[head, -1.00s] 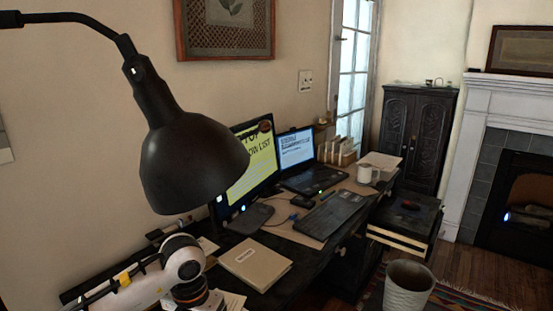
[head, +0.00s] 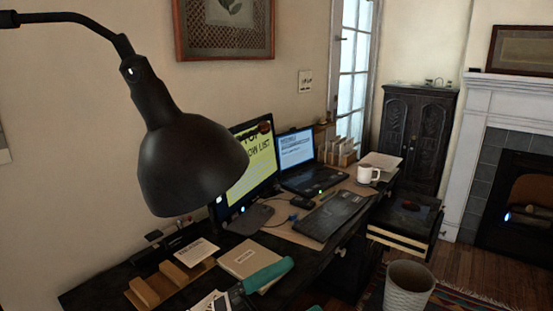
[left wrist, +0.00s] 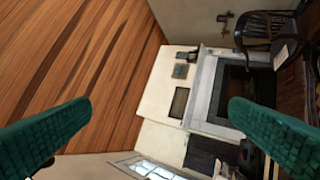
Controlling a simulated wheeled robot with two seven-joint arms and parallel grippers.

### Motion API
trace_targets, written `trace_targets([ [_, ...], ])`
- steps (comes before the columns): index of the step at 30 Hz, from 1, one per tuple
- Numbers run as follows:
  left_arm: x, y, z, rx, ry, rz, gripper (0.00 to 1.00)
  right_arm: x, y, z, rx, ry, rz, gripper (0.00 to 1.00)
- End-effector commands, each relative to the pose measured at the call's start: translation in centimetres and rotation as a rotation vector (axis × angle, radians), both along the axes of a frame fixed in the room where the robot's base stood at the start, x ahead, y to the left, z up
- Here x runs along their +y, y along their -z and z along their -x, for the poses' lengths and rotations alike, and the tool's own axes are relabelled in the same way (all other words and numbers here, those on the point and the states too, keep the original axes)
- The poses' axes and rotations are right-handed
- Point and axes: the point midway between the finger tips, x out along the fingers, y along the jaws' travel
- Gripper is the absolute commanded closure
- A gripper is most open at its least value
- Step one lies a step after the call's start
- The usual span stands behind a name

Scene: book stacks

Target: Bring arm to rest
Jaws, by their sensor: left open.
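My left gripper (left wrist: 160,108) is open and empty in the left wrist view, with its two teal fingers wide apart. In the head view a teal finger of this gripper (head: 268,275) shows at the bottom, in front of the near part of the desk. It overlaps the lower right edge of a beige book (head: 245,257) in the picture; I cannot tell whether they touch. Most of my left arm is out of the head view. My right gripper is in neither view.
A black lamp (head: 190,160) hangs large at the left. The dark desk (head: 110,288) holds a wooden rack (head: 165,284), a monitor (head: 255,165), a laptop (head: 297,150), a keyboard (head: 332,214) and a mug (head: 368,174). A wastebasket (head: 408,288) stands on the floor at the right.

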Motion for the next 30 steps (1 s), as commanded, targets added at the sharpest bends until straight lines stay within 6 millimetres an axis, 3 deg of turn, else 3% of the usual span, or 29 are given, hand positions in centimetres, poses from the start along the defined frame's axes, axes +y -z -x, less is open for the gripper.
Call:
trace_targets([
  [2,3.5,-0.4,-1.9,0.166,-0.169,0.197,0.00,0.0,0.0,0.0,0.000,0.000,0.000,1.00],
  [5,8.7,1.5,-4.2,0.401,-0.395,0.389,0.00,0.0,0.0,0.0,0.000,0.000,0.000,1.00],
  [8,13.9,6.0,-5.1,0.672,-0.623,0.521,0.00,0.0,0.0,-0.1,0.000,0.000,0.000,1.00],
  [9,15.8,8.4,-4.9,0.790,-0.711,0.557,0.00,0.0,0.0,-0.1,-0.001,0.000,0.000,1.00],
  [13,20.3,16.6,-1.8,1.170,-0.962,0.600,0.00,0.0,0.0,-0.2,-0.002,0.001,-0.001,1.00],
  [16,22.0,21.6,1.9,1.420,-1.095,0.577,0.00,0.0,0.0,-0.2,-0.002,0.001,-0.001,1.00],
  [21,22.9,26.6,8.0,1.732,-1.222,0.501,0.00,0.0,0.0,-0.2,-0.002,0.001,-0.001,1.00],
  [30,22.8,30.6,17.4,2.128,-1.322,0.328,0.00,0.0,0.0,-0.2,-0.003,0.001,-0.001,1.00],
])
